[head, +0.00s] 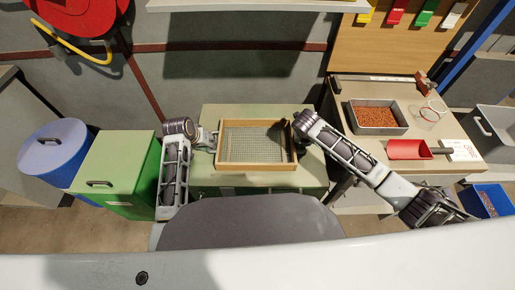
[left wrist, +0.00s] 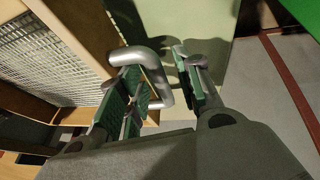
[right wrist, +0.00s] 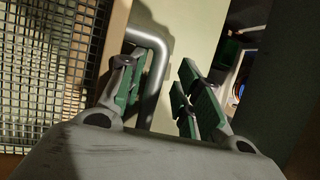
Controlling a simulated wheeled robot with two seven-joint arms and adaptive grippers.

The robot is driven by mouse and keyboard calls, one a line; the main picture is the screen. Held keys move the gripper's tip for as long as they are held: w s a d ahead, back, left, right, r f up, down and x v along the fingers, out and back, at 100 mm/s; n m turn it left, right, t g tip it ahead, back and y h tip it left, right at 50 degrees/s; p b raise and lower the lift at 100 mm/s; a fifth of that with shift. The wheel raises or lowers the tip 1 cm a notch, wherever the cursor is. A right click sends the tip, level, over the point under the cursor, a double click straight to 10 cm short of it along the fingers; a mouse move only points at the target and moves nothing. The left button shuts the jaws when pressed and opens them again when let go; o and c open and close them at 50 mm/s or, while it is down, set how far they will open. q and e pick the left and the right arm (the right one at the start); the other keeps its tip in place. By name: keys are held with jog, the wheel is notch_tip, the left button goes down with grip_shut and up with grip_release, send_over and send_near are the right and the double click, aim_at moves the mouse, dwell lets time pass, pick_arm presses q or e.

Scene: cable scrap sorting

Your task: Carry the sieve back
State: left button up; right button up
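The sieve (head: 257,166), a wooden frame with wire mesh, lies level over the pale green worktop in the middle of the head view. Its mesh also shows in the left wrist view (left wrist: 48,48) and the right wrist view (right wrist: 62,55). A bent metal handle stands out from each side. My left gripper (left wrist: 160,100) is open, with its green-padded fingers on either side of the left handle (left wrist: 152,62). My right gripper (right wrist: 160,98) is open, with the right handle (right wrist: 158,62) between its fingers, nearer the left finger. The mesh looks empty.
A green bin (head: 117,165) and a blue drum (head: 52,148) stand at the left. On the right bench are a tray of copper-coloured granules (head: 377,117), a red scoop (head: 407,149) and a round wire-like item (head: 430,112). A blue crate (head: 487,200) sits at far right.

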pick_arm(q)
jog(key=v, duration=0.6)
jog(key=shift+s+a, duration=0.2)
jog(key=shift+s, duration=0.05)
pick_arm(e)
jog(key=shift+a, duration=0.1)
pick_arm(q)
jog(key=shift+r, duration=0.2)
pick_arm(e)
jog(key=shift+r, duration=0.15)
jog(key=v, duration=1.1)
jog(key=shift+s+r, duration=0.15)
jog(key=shift+r, duration=0.15)
jog(key=shift+a, duration=0.1)
dwell(0.5)
